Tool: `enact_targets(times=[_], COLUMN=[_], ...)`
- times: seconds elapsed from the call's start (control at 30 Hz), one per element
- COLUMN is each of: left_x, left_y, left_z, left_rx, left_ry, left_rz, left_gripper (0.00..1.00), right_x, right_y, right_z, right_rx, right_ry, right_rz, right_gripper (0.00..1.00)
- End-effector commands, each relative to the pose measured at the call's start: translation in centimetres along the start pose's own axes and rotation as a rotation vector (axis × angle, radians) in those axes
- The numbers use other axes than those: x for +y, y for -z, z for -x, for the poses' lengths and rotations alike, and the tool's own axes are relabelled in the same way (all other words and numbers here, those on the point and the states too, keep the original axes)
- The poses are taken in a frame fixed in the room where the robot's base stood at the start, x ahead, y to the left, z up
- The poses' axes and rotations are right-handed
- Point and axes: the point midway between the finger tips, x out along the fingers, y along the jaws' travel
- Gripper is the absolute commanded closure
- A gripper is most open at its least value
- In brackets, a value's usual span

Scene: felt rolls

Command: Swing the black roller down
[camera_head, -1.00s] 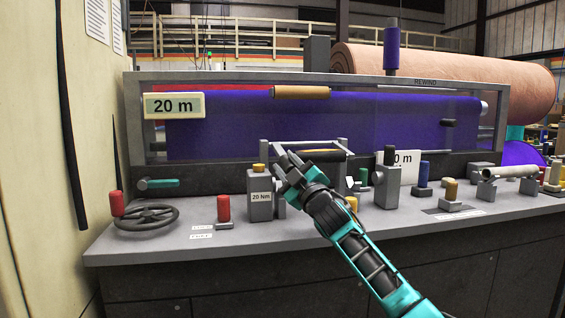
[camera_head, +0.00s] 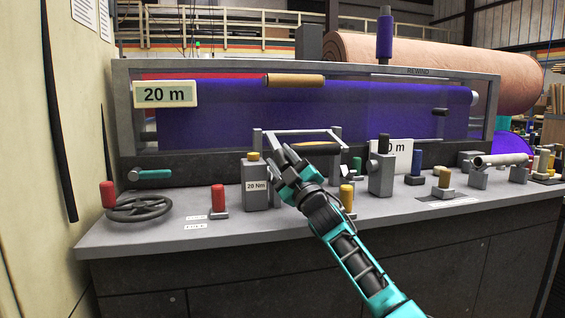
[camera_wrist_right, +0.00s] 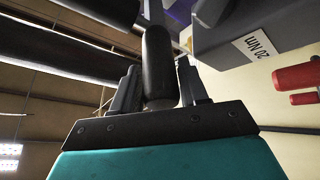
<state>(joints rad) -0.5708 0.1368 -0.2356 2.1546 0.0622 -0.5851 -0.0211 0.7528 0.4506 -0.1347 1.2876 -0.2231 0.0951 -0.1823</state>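The black roller (camera_head: 317,148) sits in a raised grey frame (camera_head: 297,132) at the middle of the bench, in front of the purple felt. My right gripper (camera_head: 283,154) is at the left end of the roller in the head view. In the right wrist view a dark cylinder, apparently the black roller (camera_wrist_right: 159,62), stands between my two fingers (camera_wrist_right: 160,90). Narrow gaps show beside it, so the fingers look open around it. Contact is hard to judge. My left gripper is not in view.
A grey block marked 20 Nm (camera_head: 257,184) stands close left of my right gripper. A yellow-topped knob (camera_head: 347,198) and a grey post (camera_head: 382,168) stand to the right. A handwheel (camera_head: 139,208) and a red knob (camera_head: 218,201) are further left.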

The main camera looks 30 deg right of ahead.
Motion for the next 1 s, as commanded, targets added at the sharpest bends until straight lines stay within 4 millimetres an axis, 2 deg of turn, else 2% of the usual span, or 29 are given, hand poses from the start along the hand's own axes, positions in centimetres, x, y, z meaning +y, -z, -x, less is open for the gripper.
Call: enact_targets(times=[0.17,0.37,0.7,1.0], left_x=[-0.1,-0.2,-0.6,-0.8], left_y=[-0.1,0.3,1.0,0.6], left_z=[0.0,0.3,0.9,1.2], left_rx=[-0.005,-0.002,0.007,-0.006], left_ry=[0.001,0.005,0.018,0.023], left_rz=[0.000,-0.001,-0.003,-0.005], left_gripper=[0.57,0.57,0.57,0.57], right_x=[-0.1,0.3,2.5,4.1], right_y=[-0.1,0.2,1.9,3.2], right_z=[0.2,1.8,6.7,10.5], right_rx=[-0.003,0.000,-0.001,-0.002], right_ry=[0.002,0.001,0.002,0.002], right_rz=[0.000,0.001,0.002,0.000], right_gripper=[0.56,0.56,0.56,0.56])
